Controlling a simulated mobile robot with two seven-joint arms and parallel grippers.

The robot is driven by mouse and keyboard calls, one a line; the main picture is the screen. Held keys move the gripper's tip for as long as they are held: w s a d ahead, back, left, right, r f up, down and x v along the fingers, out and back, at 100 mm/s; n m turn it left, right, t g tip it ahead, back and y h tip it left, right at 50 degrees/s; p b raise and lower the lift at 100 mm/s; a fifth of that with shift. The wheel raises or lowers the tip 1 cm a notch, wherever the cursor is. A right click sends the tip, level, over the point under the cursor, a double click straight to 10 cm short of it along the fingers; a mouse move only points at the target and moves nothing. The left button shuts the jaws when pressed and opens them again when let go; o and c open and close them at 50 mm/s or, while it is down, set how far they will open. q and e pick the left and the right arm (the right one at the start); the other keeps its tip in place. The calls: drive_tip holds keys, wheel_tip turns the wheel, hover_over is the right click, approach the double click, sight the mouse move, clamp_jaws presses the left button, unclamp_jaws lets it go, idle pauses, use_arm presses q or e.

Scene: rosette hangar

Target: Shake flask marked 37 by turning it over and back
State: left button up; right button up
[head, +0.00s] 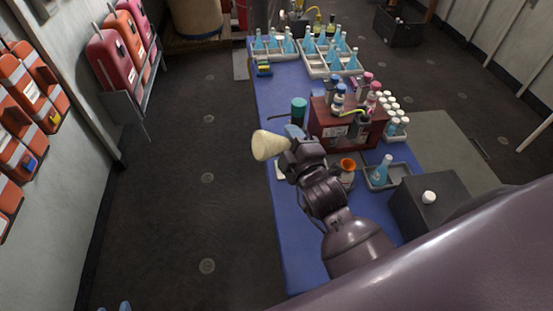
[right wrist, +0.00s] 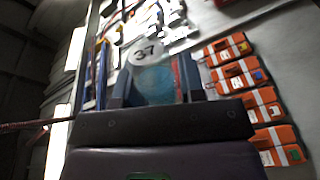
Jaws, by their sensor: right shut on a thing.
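My right gripper (head: 288,143) is shut on the flask marked 37 and holds it in the air over the left edge of the blue table. A cream, flared part of the flask (head: 268,145) sticks out to the left of the jaws, so the flask looks tipped sideways. In the right wrist view, the flask (right wrist: 150,82) shows bluish between the two fingers, with a round white label reading 37. Two small bluish tips at the bottom left edge of the head view look like my left gripper (head: 115,307); most of it is cut off.
The blue table (head: 290,240) carries a brown box (head: 345,128) with bottles, an orange-rimmed jar (head: 347,170), a tray with a blue flask (head: 380,170) and flask racks (head: 335,62) at the back. Orange cases (head: 30,90) hang on the left wall. The floor between is clear.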

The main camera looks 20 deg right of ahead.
drive_tip(key=shift+m, duration=0.3)
drive_tip(key=n, duration=1.4)
idle(0.3)
